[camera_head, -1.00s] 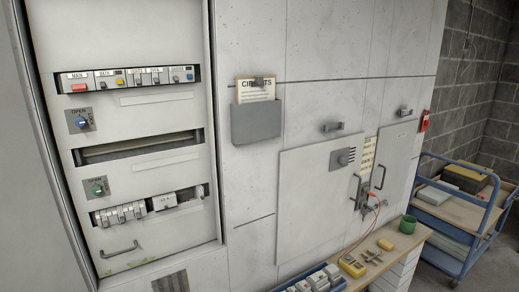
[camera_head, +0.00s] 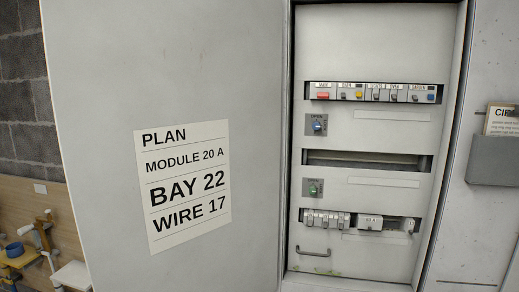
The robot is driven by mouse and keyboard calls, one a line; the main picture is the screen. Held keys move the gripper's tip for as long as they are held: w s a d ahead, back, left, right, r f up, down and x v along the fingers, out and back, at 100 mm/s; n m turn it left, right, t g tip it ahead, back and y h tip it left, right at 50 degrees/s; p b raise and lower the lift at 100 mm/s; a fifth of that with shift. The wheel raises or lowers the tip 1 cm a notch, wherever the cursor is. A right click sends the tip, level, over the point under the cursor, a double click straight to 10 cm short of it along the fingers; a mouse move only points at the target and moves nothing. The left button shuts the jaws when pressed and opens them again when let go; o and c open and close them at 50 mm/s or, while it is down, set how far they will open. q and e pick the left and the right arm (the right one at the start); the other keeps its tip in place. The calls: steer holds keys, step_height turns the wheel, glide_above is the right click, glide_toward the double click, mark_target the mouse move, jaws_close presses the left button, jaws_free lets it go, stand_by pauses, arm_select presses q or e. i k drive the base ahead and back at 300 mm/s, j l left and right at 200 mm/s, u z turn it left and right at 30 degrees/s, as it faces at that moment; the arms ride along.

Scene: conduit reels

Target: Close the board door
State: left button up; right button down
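The board door (camera_head: 105,85) stands open at the left of the head view. It is a large grey panel with a white sheet (camera_head: 182,185) reading PLAN, MODULE 20 A, BAY 22, WIRE 17. Its right edge meets the left side of the open board (camera_head: 372,50). The board shows a row of switches (camera_head: 375,93) on top, an empty slot (camera_head: 367,160), and a lower row of modules (camera_head: 360,222) with a gap at the right. Neither of my grippers is in view.
A grey pocket (camera_head: 495,172) with a card (camera_head: 503,120) hangs on the wall right of the board. At the lower left, a blue cup-like item (camera_head: 13,249) and other fittings stand before a wooden panel (camera_head: 35,198). Block wall is behind.

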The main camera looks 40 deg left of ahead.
mark_target(167, 114)
steer(key=j, duration=0.45)
steer(key=k+j+z, duration=0.15)
steer(key=j, duration=0.75)
steer(key=k+j+z, duration=0.1)
steer(key=j, duration=0.8)
steer(key=k+j+z, duration=0.15)
steer(key=j, duration=0.25)
steer(key=k+j, duration=0.1)
steer(key=j, duration=0.35)
steer(key=k+j+z, duration=0.2)
steer(key=k+j, duration=0.15)
steer(key=j, duration=0.1)
